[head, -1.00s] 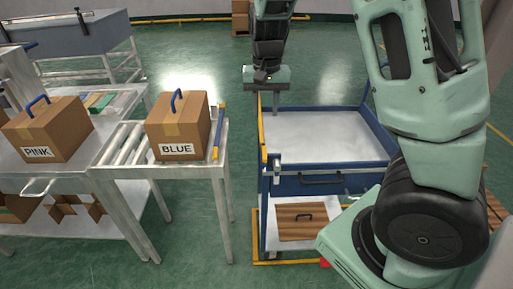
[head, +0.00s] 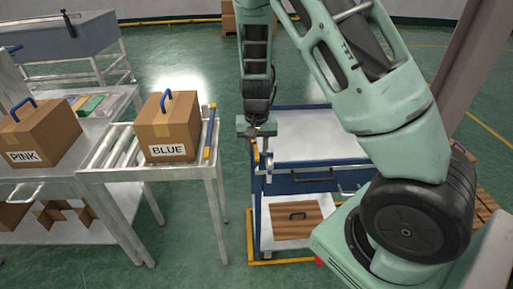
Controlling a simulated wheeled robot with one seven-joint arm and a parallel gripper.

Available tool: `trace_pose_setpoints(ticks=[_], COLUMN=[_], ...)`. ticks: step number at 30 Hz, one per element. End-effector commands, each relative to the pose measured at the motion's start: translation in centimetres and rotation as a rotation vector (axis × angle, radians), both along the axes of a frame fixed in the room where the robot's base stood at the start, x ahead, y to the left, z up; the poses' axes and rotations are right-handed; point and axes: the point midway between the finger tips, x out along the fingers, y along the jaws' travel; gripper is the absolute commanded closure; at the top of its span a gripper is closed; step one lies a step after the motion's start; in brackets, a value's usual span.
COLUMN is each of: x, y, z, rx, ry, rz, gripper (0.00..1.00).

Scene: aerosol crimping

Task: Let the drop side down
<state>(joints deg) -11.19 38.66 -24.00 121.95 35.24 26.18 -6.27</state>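The blue trolley (head: 318,184) stands right of the conveyor table, with a pale top tray and a dark handle on its front. Its left side, the likely drop side (head: 257,187), appears upright at the front left corner. My gripper (head: 258,147) points down over this corner, close to a small silver latch-like fitting (head: 268,163). I cannot tell whether it touches the fitting or whether its fingers are open.
Boxes marked BLUE (head: 168,128) and PINK (head: 38,136) stand on the tables to the left. A yellow-edged bar (head: 210,134) lines the roller table's right end. A gap of green floor separates it from the trolley. A wooden panel (head: 297,220) lies on the trolley's lower shelf.

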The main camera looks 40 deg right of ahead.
Motion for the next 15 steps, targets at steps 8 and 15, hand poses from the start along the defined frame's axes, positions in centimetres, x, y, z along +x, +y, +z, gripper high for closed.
trace_pose_setpoints(ticks=[8,15], x=[0.01,0.02], y=[-0.01,0.02], z=[0.02,0.08], rx=[0.0,-0.002], ry=[0.0,0.002], rz=[0.0,0.001], gripper=[0.93,1.0])
